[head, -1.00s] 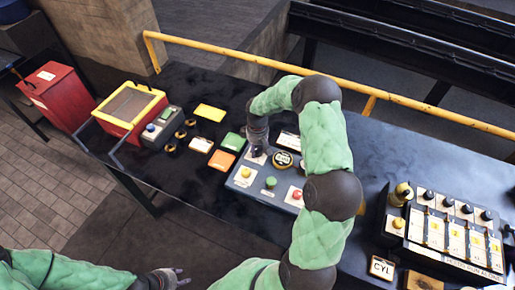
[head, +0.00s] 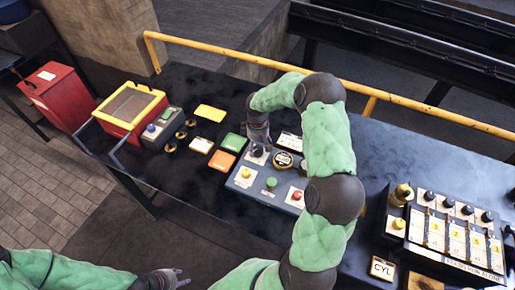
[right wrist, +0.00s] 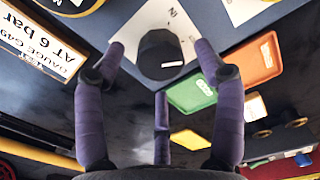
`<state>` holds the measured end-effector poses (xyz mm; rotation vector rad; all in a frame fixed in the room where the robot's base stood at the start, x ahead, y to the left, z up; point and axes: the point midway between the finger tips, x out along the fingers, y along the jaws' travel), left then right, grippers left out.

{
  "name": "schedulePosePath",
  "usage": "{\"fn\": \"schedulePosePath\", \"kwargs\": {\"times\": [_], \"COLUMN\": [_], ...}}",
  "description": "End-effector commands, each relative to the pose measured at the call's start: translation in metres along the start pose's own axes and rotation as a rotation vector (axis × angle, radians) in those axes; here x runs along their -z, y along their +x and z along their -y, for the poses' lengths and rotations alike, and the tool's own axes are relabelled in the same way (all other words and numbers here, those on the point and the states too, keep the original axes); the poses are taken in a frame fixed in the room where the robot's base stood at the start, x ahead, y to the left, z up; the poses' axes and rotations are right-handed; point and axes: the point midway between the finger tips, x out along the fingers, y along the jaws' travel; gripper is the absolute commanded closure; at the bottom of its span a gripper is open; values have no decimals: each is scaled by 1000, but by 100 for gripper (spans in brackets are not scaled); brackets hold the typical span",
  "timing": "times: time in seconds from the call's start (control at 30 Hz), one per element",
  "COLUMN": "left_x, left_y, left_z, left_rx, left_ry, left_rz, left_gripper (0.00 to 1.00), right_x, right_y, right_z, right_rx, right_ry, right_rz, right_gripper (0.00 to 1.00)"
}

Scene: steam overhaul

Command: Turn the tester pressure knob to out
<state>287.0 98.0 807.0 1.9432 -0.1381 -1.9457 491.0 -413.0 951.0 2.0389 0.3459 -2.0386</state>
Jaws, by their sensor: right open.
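The tester (head: 255,190) is a blue-grey box on the dark bench with yellow, green and red buttons and a round gauge (head: 283,160). Its black pressure knob (head: 258,151) sits on a white label plate at the upper left. My right gripper (head: 259,142) is over the knob. In the right wrist view the knob (right wrist: 160,55) lies between the spread purple fingers of the right gripper (right wrist: 160,70), with gaps showing around it. The label's print is mostly hidden or unreadable. My left gripper (head: 178,277) is low at the bottom left, away from the tester; its fingers are too small to judge.
Green (head: 234,142) and orange (head: 222,160) plates lie left of the tester. A red box with a yellow rim (head: 130,105) stands further left. A block with several valves (head: 455,235) stands at the right. A yellow rail (head: 330,80) runs behind the bench.

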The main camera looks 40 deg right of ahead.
Motion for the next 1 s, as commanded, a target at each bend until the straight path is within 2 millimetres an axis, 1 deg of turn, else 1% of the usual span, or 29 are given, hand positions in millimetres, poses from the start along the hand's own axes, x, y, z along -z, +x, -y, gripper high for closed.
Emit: {"fn": "schedulePosePath", "kwargs": {"times": [0.03,0.1,0.3,0.4,0.5,0.7,1.0], "left_x": [0,0,0,0,0,0,0], "left_y": [0,0,0,0,0,0,0], "left_z": [0,0,0,0,0,0,0], "left_rx": [0,0,0,0,0,0,0], "left_ry": [0,0,0,0,0,0,0], "left_rz": [0,0,0,0,0,0,0], "left_gripper": [60,60,60,60,60,60,60], "right_x": [1,1,1,1,1,1,1], "right_y": [-11,-25,-64,-79,-90,-99,-99], "right_z": [-1,-1,0,0,0,0,0], "right_rx": [-3,-3,-3,-2,-2,-1,-1], "right_ry": [-1,-1,-1,-2,-2,-1,-1], "right_rz": [-4,-4,-4,-4,-3,-1,-1], "right_gripper": [30,30,30,30,30,30,30]}}
